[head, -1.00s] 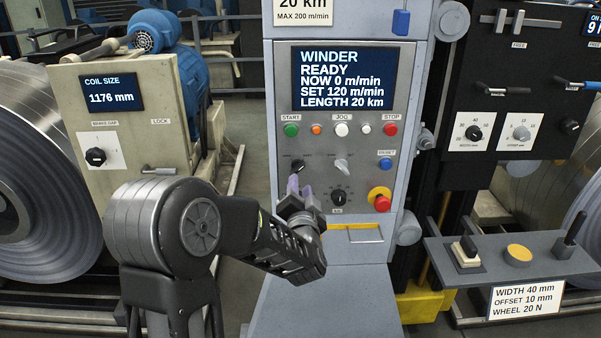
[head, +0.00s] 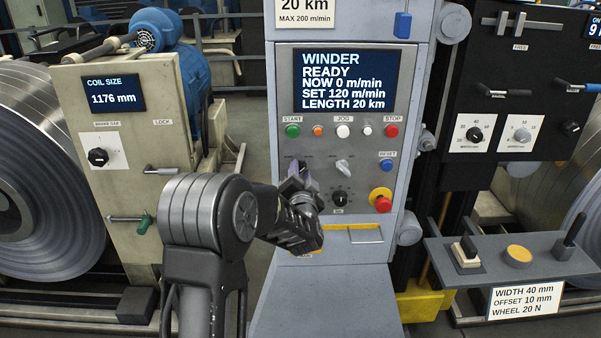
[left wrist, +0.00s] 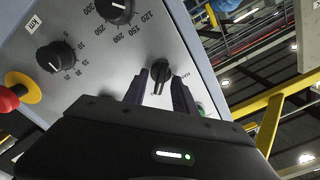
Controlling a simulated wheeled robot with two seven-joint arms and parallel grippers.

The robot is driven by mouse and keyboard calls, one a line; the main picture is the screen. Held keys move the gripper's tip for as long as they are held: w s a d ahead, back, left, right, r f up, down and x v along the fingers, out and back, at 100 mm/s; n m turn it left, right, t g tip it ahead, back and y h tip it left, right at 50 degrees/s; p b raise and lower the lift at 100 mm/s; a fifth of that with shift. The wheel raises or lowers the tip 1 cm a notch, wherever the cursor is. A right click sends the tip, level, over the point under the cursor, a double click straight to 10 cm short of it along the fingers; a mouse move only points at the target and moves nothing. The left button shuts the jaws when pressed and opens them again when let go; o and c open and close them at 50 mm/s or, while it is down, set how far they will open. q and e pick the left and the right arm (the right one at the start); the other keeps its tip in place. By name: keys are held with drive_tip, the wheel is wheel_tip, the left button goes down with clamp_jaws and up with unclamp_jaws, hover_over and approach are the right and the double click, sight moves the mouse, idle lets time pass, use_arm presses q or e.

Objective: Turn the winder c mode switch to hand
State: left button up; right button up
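The winder panel (head: 320,133) stands in the middle of the head view, its screen reading WINDER READY. The mode switch, a small black knob, sits at the panel's left below the START button; in the head view my gripper mostly covers it. In the left wrist view the black knob (left wrist: 160,72) shows with its pointer, and small lettering beside it is too blurred to read surely. My left gripper (head: 296,172) is at the panel, its fingers apart on either side of the knob in the left wrist view (left wrist: 160,88). I cannot tell whether they touch it. My right gripper is out of view.
A pale knob (head: 343,167), a black dial (head: 339,198), a blue RESET button (head: 386,165) and a red emergency stop (head: 381,199) are close to the right of my gripper.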

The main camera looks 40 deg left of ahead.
use_arm(q)
clamp_jaws()
idle(0.3)
idle(0.4)
drive_tip(key=shift+s+a+n+b, duration=0.1)
drive_tip(key=shift+a+n+b, duration=0.05)
drive_tip(key=shift+n+b, duration=4.3)
drive_tip(key=shift+s+a+n+b, duration=0.1)
drive_tip(key=shift+a+n+b, duration=0.05)
drive_tip(key=shift+n+b, duration=4.25)
drive_tip(key=shift+n, duration=0.25)
